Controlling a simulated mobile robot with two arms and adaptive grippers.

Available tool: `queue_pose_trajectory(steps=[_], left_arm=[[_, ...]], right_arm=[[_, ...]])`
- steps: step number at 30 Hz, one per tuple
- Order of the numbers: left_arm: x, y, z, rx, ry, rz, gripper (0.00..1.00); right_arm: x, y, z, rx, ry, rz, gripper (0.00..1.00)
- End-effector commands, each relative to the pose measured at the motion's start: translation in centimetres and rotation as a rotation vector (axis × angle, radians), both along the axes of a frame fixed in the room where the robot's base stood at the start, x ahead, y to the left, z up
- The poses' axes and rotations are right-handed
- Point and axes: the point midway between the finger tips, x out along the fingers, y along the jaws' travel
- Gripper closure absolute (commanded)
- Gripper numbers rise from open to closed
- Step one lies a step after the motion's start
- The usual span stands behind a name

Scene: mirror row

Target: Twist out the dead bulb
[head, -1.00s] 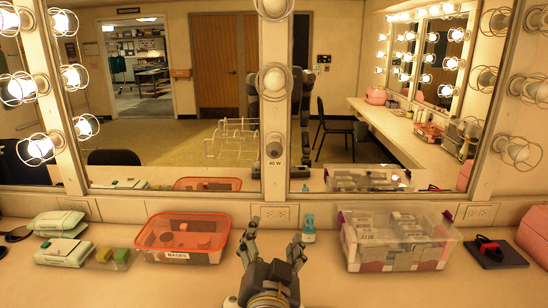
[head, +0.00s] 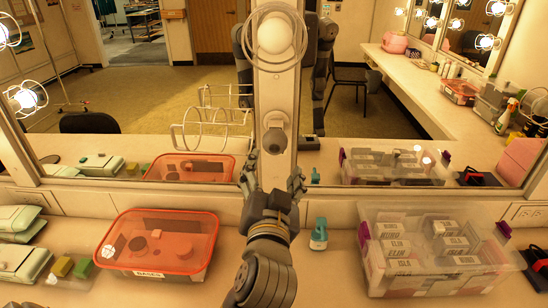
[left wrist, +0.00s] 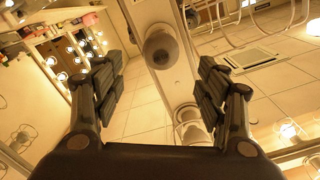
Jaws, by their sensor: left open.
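The dull grey, unlit bulb (head: 275,141) sits low on the middle post between the mirrors, with no wire cage around it. My left gripper (head: 272,178) is open just below it in the head view, fingers pointing up toward the post. In the left wrist view the grey bulb (left wrist: 160,48) shows between the two open fingertips (left wrist: 158,70), apart from both. Nothing is held. A larger unlit bulb (head: 276,35) in a wire cage sits higher on the same post. My right gripper is not in view.
An orange-lidded bin (head: 118,262) stands on the counter at left and a clear bin of small boxes (head: 480,285) at right. Mirrors flank the post.

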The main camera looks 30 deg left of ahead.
Motion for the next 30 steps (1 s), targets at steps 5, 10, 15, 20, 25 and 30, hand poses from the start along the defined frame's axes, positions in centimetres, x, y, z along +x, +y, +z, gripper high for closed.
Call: queue_pose_trajectory(steps=[5, 10, 15, 20, 25, 30], left_arm=[[1.0, 0.5, 0.1, 0.004, -0.001, 0.001, 0.33], [2.8, 1.4, 0.1, 0.005, -0.001, 0.002, 0.33], [4.6, 2.3, 0.1, 0.004, -0.001, 0.001, 0.33], [6.3, 3.2, 0.0, 0.003, -0.001, 0.002, 0.33], [8.2, 4.0, 0.0, 0.001, 0.000, 0.002, 0.33], [9.6, 4.7, 0.0, 0.001, 0.000, 0.001, 0.33]], right_arm=[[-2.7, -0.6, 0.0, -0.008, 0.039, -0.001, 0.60], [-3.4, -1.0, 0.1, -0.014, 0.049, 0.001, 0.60], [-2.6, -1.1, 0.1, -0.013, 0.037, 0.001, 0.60], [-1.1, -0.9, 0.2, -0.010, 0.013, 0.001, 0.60], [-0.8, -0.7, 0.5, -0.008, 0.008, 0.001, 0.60], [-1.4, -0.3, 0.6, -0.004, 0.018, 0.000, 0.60]])
